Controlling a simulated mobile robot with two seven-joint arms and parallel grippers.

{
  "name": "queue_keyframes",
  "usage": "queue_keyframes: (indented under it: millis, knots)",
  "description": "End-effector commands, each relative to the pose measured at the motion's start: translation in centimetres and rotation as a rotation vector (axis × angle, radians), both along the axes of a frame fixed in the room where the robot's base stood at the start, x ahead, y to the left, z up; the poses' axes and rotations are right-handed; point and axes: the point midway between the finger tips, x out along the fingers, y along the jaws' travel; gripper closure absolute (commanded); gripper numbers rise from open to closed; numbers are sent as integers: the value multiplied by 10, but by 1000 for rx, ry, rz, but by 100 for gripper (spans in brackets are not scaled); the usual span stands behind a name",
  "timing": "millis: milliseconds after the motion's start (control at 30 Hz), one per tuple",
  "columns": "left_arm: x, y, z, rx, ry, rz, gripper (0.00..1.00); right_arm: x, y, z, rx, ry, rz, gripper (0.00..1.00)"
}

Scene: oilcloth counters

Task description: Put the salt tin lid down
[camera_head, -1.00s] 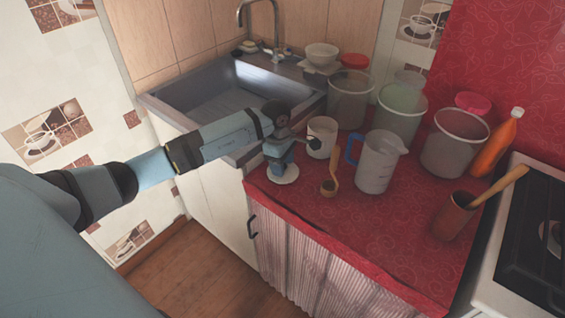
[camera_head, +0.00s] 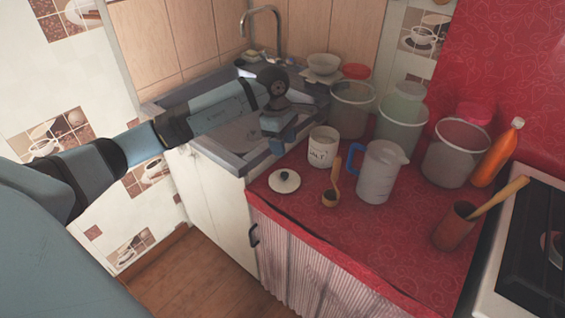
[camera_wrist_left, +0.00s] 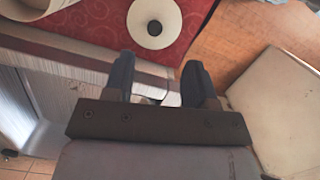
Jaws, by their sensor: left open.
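The salt tin lid (camera_head: 284,181) is a white disc with a dark knob. It lies flat on the red counter, near its left edge. It also shows in the left wrist view (camera_wrist_left: 154,24), beyond the fingertips. The white salt tin (camera_head: 323,148) stands upright behind the lid, with dark lettering and an open top. My left gripper (camera_head: 277,140) is raised behind and above the lid, near the sink's front corner, apart from the lid. In the left wrist view its fingers (camera_wrist_left: 160,72) are spread with nothing between them. My right gripper is not in view.
A wooden-handled scoop (camera_head: 332,190) and a jug with a blue handle (camera_head: 377,174) stand right of the lid. Several clear tubs (camera_head: 456,152) stand behind. The sink (camera_head: 222,120) is at the left. The red counter (camera_head: 375,240) is bare in front.

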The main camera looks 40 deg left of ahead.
Motion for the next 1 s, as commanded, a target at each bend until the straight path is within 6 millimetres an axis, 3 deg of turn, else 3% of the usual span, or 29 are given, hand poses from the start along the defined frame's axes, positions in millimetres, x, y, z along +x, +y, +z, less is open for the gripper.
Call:
queue_keyframes:
  millis: [67,200,300,400,467,567,667,700,733,800,900,1000]
  knots:
    - [-11,-36,-18,-133,17,5,49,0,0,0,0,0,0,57]
    - [-51,-141,-45,-609,109,128,49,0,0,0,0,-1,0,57]
    - [-81,-206,-38,-1011,257,339,49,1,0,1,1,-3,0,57]
    - [-99,-240,-22,-1385,467,643,49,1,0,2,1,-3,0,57]
    - [-104,-245,-16,-1579,619,864,49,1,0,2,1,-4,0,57]
    - [-110,-234,-26,-1839,902,1289,49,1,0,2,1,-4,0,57]
    - [-124,-211,-62,-1991,1219,1778,49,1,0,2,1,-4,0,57]
    - [-135,-202,-82,-2015,1345,1982,49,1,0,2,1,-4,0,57]
    - [-144,-196,-97,1861,-1326,-1967,49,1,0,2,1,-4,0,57]
    - [-171,-186,-132,1514,-1253,-1887,49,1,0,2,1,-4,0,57]
    - [-211,-182,-171,1145,-1159,-1777,49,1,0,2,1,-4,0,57]
    - [-240,-182,-193,921,-1093,-1697,49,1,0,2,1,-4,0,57]
